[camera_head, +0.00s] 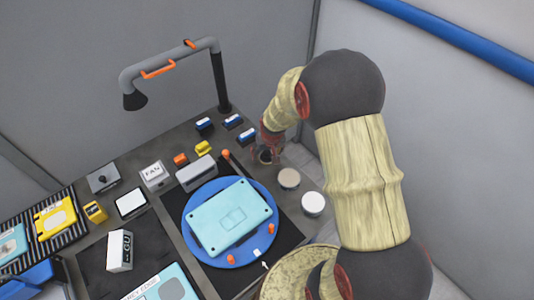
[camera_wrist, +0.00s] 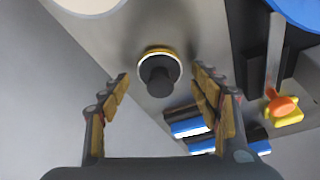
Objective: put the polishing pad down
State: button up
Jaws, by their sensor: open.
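The polishing pad (camera_wrist: 158,64), a small round piece with a black knob and a yellow and white rim, stands on the grey bench top in the wrist view. My gripper (camera_wrist: 162,76) is open, with one finger on each side of the pad and a visible gap to both. In the head view my gripper (camera_head: 268,146) is low over the bench's right edge. The pad is mostly hidden there by the gripper.
Two round pots, one tan-topped (camera_head: 289,178) and one white-topped (camera_head: 313,203), stand nearby along the edge. Blue-and-white blocks (camera_head: 248,134) lie behind. A blue turntable (camera_head: 260,244) holds a light blue panel (camera_head: 231,216). A lamp (camera_head: 222,85) rises at the back.

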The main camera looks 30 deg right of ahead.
jog(key=s+a+r+p, duration=0.15)
jog(key=s+r, duration=0.25)
jog(key=r, duration=0.5)
jog(key=s+a+r+n+t, duration=0.1)
jog(key=s+a+r, duration=0.2)
jog(key=r, duration=0.6)
jog(key=s+a+r+p, duration=0.15)
jog(key=s+r, duration=0.25)
jog(key=r, duration=0.4)
jog(key=s+a+r, duration=0.2)
jog(key=s+r, duration=0.2)
jog(key=s, duration=0.3)
jog(key=s+a+r+n+t, duration=0.1)
jog(key=s+a+r, duration=0.2)
jog(key=s, duration=0.4)
jog(key=shift+s+r+n+y+b, duration=0.2)
jog(key=shift+r+n+y+b, duration=0.1)
jog(key=shift+r+y+b, duration=0.25)
notch_tip(320, 180, down, 5)
jog(key=b, duration=0.4)
jog(key=shift+r, duration=0.2)
